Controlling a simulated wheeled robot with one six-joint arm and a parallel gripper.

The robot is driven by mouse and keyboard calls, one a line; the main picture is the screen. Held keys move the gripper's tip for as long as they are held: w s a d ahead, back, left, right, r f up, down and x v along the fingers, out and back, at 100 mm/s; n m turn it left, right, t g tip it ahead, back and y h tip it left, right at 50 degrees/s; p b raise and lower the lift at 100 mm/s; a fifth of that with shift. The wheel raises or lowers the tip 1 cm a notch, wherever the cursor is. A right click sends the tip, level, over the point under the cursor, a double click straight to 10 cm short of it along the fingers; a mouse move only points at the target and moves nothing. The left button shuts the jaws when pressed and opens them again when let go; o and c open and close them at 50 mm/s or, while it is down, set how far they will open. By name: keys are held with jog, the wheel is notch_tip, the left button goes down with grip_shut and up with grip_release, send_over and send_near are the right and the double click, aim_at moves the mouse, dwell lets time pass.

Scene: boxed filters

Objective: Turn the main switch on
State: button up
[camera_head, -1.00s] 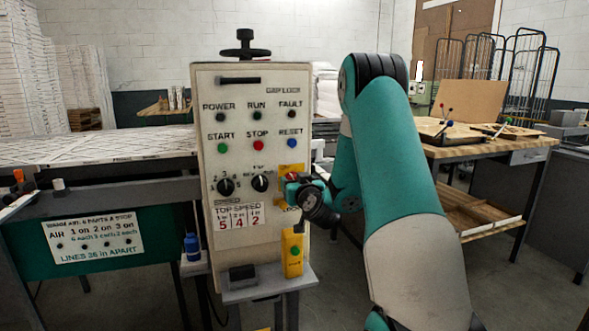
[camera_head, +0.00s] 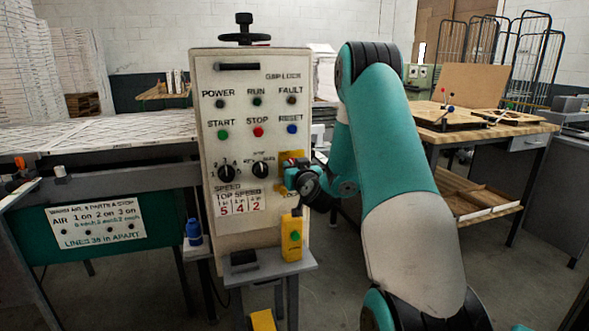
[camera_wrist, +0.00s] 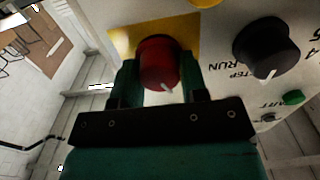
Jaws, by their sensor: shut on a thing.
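The main switch is a red rotary knob (camera_wrist: 160,62) on a yellow plate (camera_wrist: 190,30) on the grey control panel (camera_head: 250,225). In the wrist view its white pointer mark faces the lower right of the picture. My gripper (camera_wrist: 160,80) is shut on the red knob, one dark green finger on each side. In the head view my gripper (camera_head: 290,177) is at the panel's right edge, over the lower part of the yellow plate (camera_head: 291,157). The knob is mostly hidden there behind the gripper.
Two black selector knobs (camera_head: 243,171) sit left of the switch; one shows close by in the wrist view (camera_wrist: 266,47). A wooden workbench (camera_head: 485,137) stands at right.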

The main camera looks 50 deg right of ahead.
jog(key=shift+m, duration=0.4)
jog(key=m, duration=0.3)
jog(key=shift+d+m, duration=0.1)
jog(key=shift+m, duration=0.3)
jog(key=m, duration=0.4)
jog(key=shift+s+m, duration=0.1)
jog(key=shift+m, duration=0.2)
jog(key=m, duration=0.4)
jog(key=shift+d, duration=0.1)
jog(key=m+p, duration=0.1)
jog(key=m, duration=0.3)
jog(key=shift+m, duration=0.3)
jog(key=shift+f, duration=0.1)
jog(key=o, duration=0.9)
